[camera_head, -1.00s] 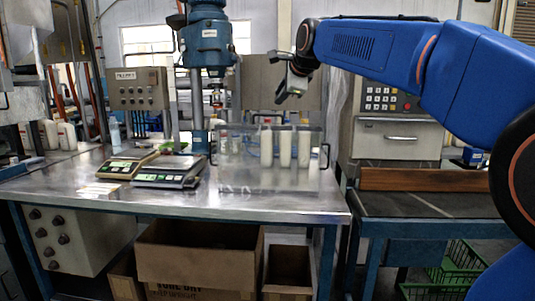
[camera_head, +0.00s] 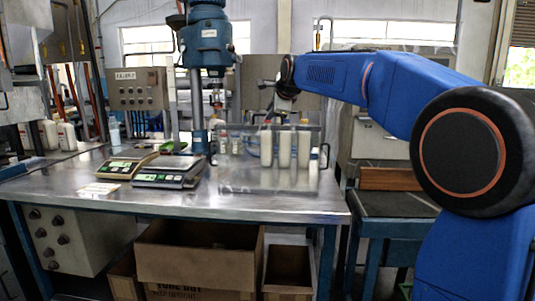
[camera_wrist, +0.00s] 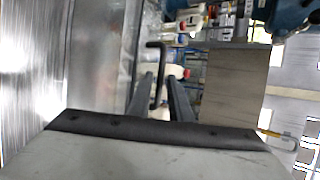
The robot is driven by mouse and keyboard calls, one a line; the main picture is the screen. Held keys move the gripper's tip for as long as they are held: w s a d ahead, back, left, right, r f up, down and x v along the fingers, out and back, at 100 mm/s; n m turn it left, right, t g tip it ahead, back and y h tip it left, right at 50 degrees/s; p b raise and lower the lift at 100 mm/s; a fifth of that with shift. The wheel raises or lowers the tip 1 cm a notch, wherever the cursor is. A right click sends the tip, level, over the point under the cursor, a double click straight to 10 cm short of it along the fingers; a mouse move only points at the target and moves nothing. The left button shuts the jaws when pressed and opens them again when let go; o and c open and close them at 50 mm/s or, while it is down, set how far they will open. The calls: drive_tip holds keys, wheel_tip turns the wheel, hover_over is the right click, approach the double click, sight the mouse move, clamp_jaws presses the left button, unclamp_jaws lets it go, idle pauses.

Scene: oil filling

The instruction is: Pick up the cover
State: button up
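The cover (camera_head: 250,182) is a clear box standing on the metal table, with several white bottles seen through it. It has a black handle on each side; the right handle (camera_head: 325,157) shows in the head view. My gripper (camera_head: 284,103) is above the back of the cover, small and partly dark there. In the wrist view my gripper (camera_wrist: 160,80) has its two dark fingers apart. A black bent handle (camera_wrist: 162,46) of the cover shows between and just beyond the fingertips. I cannot tell whether the fingers touch it.
Two scales (camera_head: 168,172) sit on the metal table (camera_head: 180,203) left of the cover. A blue drill-like machine (camera_head: 206,45) stands behind them. Cardboard boxes (camera_head: 195,262) are under the table.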

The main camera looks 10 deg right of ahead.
drive_tip(key=shift+x, duration=1)
clamp_jaws()
idle(0.6)
